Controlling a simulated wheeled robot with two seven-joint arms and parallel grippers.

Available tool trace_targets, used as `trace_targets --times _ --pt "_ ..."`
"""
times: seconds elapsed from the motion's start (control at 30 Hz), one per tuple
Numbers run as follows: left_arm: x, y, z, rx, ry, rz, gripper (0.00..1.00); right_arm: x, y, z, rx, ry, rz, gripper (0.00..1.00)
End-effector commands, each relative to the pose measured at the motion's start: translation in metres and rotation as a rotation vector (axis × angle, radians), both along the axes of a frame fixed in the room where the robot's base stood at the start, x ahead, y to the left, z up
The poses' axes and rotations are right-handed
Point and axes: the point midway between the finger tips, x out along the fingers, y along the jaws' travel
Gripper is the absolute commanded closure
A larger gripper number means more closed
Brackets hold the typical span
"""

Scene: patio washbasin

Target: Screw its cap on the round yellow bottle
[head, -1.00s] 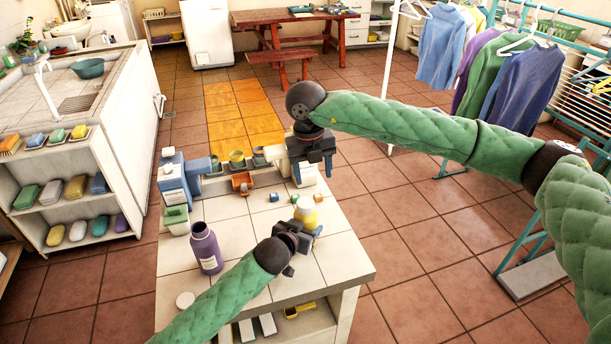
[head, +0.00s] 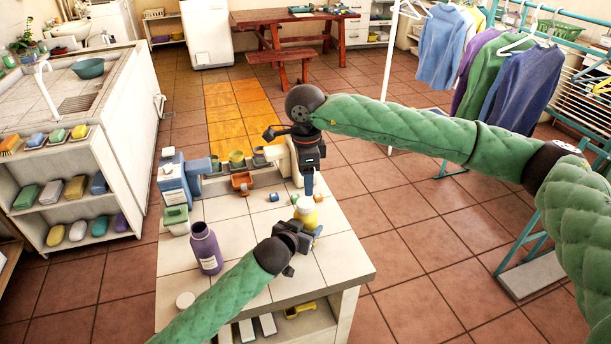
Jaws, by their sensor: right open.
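The round yellow bottle (head: 309,214) stands on the white tiled table, toward its right side. My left gripper (head: 308,232) reaches in from the front and is closed around the bottle, hiding its lower part. My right gripper (head: 309,186) is open above the bottle, fingers pointing down, with no object visible in it. I cannot tell whether a small orange-tan piece at the bottle's top is its cap. A flat white round cap (head: 185,300) lies at the table's front left.
A purple bottle (head: 206,248) stands left of my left gripper. The table's middle (head: 250,225) is clear.

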Motion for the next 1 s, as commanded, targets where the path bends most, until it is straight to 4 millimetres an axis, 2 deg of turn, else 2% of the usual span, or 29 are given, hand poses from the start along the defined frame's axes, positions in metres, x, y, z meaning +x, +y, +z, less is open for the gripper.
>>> trace_targets --times 0.2,0.4,0.6,1.0 --pt "0.0001 0.0004 -0.0006 0.001 0.001 0.001 1.0 0.0003 0.0018 -0.0001 0.01 0.001 0.297 0.4" --pt "0.0001 0.0003 -0.0006 0.001 0.001 0.001 1.0 0.0005 0.0024 -0.0001 0.013 0.001 0.491 0.4" --pt "0.0001 0.0003 -0.0006 0.001 0.001 0.001 1.0 0.0005 0.0024 0.0 0.014 0.002 0.568 0.4" --pt "0.0001 0.0003 -0.0007 0.001 0.001 0.001 1.0 0.0005 0.0024 -0.001 0.014 0.002 0.573 0.4"
